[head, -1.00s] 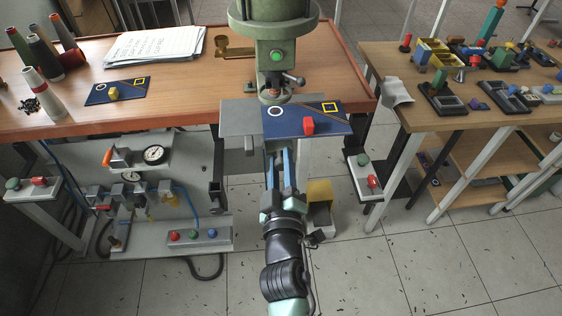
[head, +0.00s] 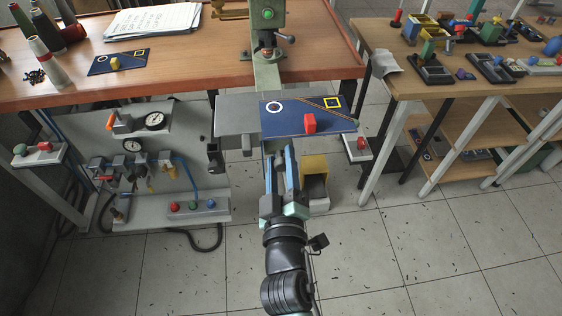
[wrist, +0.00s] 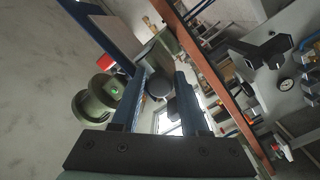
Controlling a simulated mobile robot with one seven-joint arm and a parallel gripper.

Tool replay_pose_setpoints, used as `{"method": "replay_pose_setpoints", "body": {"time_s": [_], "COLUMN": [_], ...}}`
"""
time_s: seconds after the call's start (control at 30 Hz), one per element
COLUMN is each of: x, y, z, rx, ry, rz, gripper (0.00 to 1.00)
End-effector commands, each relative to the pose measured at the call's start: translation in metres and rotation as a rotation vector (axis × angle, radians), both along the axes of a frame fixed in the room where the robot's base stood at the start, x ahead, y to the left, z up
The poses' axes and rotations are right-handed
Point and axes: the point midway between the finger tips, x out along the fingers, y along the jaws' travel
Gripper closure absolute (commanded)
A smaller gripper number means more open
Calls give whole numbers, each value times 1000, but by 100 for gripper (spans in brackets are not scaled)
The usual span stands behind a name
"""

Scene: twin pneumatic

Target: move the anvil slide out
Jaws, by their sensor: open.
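The anvil slide is a flat grey plate (head: 236,114) on a pale rail (head: 267,76) running out from the green press (head: 269,30). It stands clear of the press, toward me. On it lies a blue mat (head: 285,124) with a white ring and a yellow square, and a red block (head: 309,123) on the mat. My gripper (head: 279,152) is open at the plate's front edge, its tips partly hidden. In the wrist view, a dark rounded part (wrist: 158,84) shows between my fingertips (wrist: 161,78). I cannot tell whether they touch it.
The wooden bench (head: 190,75) stands behind, with a second blue mat (head: 130,63) and paper. A grey panel with gauges (head: 155,121) is left below. A yellow bin (head: 314,166) is right of my gripper. A second table (head: 400,60) stands right. The near floor is open.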

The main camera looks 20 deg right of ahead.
Motion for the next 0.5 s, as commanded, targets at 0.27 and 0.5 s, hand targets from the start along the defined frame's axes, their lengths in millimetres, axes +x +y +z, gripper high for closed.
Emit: {"method": "replay_pose_setpoints", "body": {"time_s": [0.27, 0.5], "x": [0, -7], "y": [0, 2], "z": [0, -2], "rx": [0, 0], "ry": [0, 2], "rz": [0, -1], "gripper": [36, 36]}}
